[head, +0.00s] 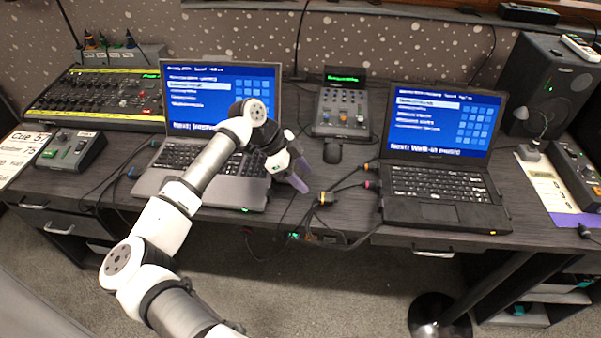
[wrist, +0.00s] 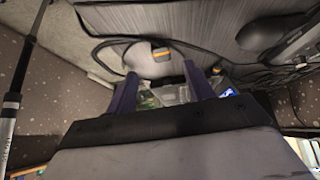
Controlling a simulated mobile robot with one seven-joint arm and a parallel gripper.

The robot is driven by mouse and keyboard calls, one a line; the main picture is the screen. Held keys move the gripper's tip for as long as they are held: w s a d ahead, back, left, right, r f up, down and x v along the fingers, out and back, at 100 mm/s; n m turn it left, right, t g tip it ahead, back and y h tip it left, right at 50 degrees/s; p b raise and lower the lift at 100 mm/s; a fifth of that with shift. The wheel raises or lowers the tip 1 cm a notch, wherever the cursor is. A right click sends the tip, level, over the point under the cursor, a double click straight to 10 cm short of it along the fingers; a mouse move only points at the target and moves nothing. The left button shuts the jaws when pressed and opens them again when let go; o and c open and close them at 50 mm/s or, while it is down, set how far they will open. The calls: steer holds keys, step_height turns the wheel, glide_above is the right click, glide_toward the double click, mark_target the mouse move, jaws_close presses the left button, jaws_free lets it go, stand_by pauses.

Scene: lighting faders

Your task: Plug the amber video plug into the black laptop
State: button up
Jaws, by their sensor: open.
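The black laptop (head: 445,215) stands open on the right half of the desk, its screen lit blue. The amber video plug (head: 325,198) lies on a dark cable near the desk's front edge, left of that laptop and apart from it. It also shows in the wrist view (wrist: 160,50), beyond the fingertips. My gripper (head: 297,178) has purple fingers and is open and empty, a little left of the amber plug. In the wrist view both fingers (wrist: 162,88) are spread, with nothing between them. The black laptop's side ports are too small to make out.
A grey laptop (head: 205,192) stands under my arm. A plug with a reddish band (head: 370,184) is at the black laptop's left side. A small mixer (head: 341,112) and a dark mouse (head: 332,152) are between the laptops. Cables hang over the front edge.

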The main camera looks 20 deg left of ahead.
mark_target(321, 195)
steer(key=b+x, duration=0.3)
steer(key=x, duration=0.5)
steer(key=shift+r, duration=0.1)
steer(key=c, duration=1)
steer(key=shift+r+p, duration=1.9)
steer(key=shift+r, duration=0.65)
steer(key=shift+w+d, duration=0.1)
